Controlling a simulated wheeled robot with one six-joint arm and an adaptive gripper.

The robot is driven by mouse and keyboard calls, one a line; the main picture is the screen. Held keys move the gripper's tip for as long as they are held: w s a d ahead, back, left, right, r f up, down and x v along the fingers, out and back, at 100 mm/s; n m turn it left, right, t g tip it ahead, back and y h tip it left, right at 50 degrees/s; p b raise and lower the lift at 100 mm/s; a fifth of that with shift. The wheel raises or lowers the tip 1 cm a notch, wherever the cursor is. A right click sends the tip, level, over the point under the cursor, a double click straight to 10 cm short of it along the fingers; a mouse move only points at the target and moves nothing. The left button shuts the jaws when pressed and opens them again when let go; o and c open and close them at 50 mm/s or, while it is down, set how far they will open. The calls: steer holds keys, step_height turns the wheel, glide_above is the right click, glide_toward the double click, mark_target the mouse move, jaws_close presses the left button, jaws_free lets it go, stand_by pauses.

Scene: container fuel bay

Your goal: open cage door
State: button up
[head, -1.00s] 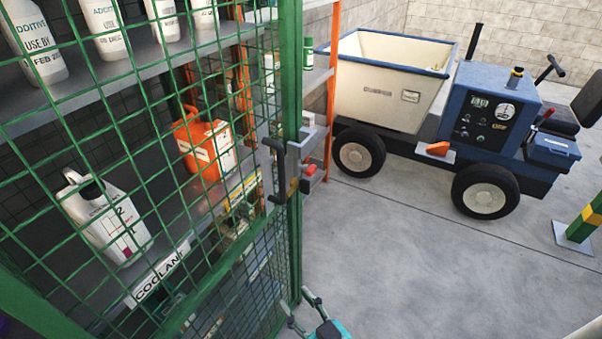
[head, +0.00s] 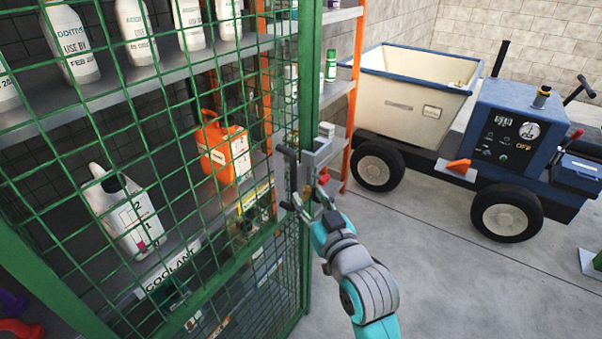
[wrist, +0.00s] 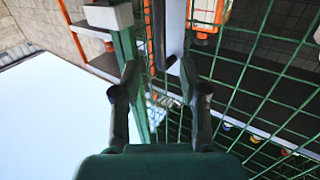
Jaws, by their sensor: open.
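The cage door (head: 150,134) is a green frame with green wire mesh and looks shut against its green post. Its dark lever handle (head: 291,168) is on a grey latch plate by the post. In the wrist view the dark handle bar (wrist: 159,32) hangs just beyond and between my fingertips. My gripper (head: 309,200) is at the latch, just below and to the right of the handle. In the wrist view my gripper (wrist: 160,78) is open, with nothing visibly clamped. Whether a finger touches the handle, I cannot tell.
Behind the mesh, shelves hold white bottles (head: 72,45), an orange jug (head: 222,150) and a white coolant jug (head: 122,210). A blue and cream utility cart (head: 500,140) stands at the right. The concrete floor (head: 430,270) between is clear.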

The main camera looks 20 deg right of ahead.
mark_target(295, 175)
steer(key=w, duration=1)
steer(key=shift+w+a, duration=0.2)
jaws_close()
